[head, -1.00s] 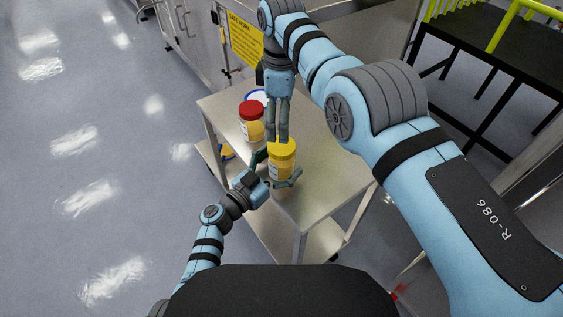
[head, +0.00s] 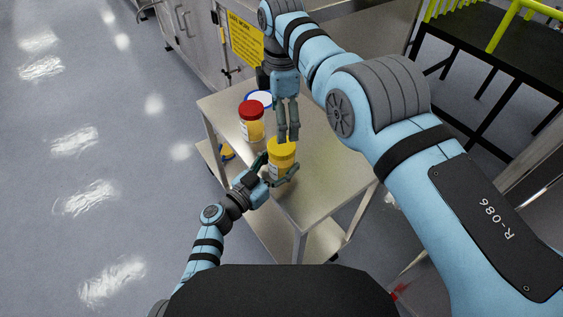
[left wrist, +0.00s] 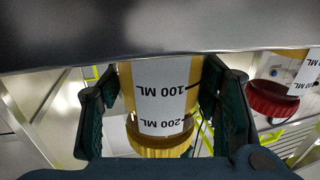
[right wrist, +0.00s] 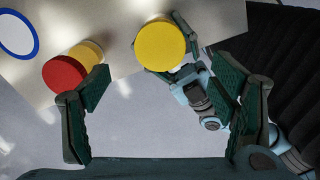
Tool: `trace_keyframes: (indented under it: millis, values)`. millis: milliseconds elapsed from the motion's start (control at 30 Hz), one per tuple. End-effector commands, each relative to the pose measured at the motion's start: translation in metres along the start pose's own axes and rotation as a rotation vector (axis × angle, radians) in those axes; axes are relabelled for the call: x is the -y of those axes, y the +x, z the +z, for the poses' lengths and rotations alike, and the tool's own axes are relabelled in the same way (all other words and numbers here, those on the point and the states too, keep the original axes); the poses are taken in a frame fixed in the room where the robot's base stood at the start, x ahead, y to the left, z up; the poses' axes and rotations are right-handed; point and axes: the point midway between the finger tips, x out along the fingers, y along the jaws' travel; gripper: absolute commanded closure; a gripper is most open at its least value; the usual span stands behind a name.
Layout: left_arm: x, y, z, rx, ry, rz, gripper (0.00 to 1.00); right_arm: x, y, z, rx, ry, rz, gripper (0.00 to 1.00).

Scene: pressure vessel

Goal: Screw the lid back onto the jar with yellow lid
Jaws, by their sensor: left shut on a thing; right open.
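The jar with the yellow lid (head: 282,162) stands upright on the metal table; its white label with volume marks shows in the left wrist view (left wrist: 162,92). Its yellow lid (right wrist: 160,45) sits on top of the jar. My left gripper (head: 280,170) is shut around the jar's body from the near side, fingers on both sides of it. My right gripper (head: 289,138) points down, open and empty, above and just behind the yellow lid. In the right wrist view the lid lies beyond the open fingers, not between them.
A jar with a red lid (head: 251,122) stands behind and left of the yellow-lidded jar. A white and blue round item (head: 259,98) lies farther back on the table (head: 330,180). The table's right part is clear. A yellow sign (head: 245,40) is on the cabinet behind.

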Motion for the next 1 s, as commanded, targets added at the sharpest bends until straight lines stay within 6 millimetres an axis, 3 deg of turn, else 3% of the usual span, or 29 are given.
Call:
trace_keyframes:
  millis: [233,700,1000]
  values:
    - [0.000,0.000,0.000,0.000,0.000,0.000,1.00,-0.001,0.010,-0.001,-0.003,0.000,-0.001,0.22]
    - [0.000,0.000,0.000,0.000,0.000,0.000,1.00,0.001,0.076,0.001,0.000,0.004,-0.001,0.22]
    - [0.000,0.000,0.000,0.000,0.000,0.000,1.00,0.001,0.081,0.000,0.000,0.005,0.001,0.22]
